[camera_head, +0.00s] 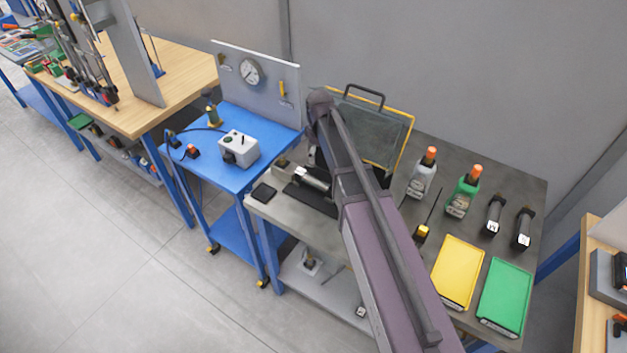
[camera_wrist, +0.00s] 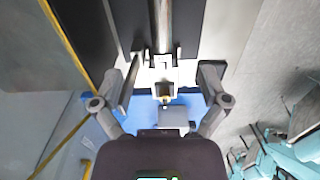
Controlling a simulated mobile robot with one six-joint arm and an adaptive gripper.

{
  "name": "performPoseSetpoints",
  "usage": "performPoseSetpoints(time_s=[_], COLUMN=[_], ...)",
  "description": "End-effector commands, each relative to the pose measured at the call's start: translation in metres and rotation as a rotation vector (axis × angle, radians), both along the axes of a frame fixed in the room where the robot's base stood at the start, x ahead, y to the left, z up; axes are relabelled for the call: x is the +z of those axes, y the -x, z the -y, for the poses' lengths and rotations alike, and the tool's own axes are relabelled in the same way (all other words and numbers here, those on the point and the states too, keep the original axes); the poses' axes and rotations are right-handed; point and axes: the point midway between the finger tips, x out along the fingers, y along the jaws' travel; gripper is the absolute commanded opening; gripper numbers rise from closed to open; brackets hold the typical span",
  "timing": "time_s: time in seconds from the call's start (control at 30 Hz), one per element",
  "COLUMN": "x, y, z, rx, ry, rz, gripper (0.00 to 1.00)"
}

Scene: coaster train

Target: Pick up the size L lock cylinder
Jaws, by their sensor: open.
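Two dark upright cylinders with white labels stand at the right of the grey bench: a left one (camera_head: 494,213) and a right one (camera_head: 523,228). Their label letters are too small to read, so I cannot tell which is size L. My gripper (camera_wrist: 164,76) is open in the wrist view, its fingers spread left and right. A silver metal rod in a pale bracket (camera_wrist: 163,28) lies ahead of and between the fingers; I see no contact. In the head view my arm hides the gripper. Neither labelled cylinder is recognisable in the wrist view.
A black fixture with a silver cylinder (camera_head: 312,180) sits at the bench's left. Two bottles with orange caps (camera_head: 421,180) (camera_head: 463,195), a yellow tray (camera_head: 457,272) and a green tray (camera_head: 505,297) occupy the right. A yellow-edged panel (camera_head: 385,125) stands behind my arm. A blue cart (camera_head: 205,165) adjoins the bench.

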Motion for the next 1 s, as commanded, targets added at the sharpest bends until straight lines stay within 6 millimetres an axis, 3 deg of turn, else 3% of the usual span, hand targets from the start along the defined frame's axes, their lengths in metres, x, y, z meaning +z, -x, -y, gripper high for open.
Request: performPoseSetpoints(time_s=[0.43,1.0], x=[-0.006,-0.048], y=[0.001,0.002], z=[-0.008,-0.009], rx=[0.011,0.012], ry=[0.0,0.0], rz=[0.0,0.0], gripper=[0.94,0.94])
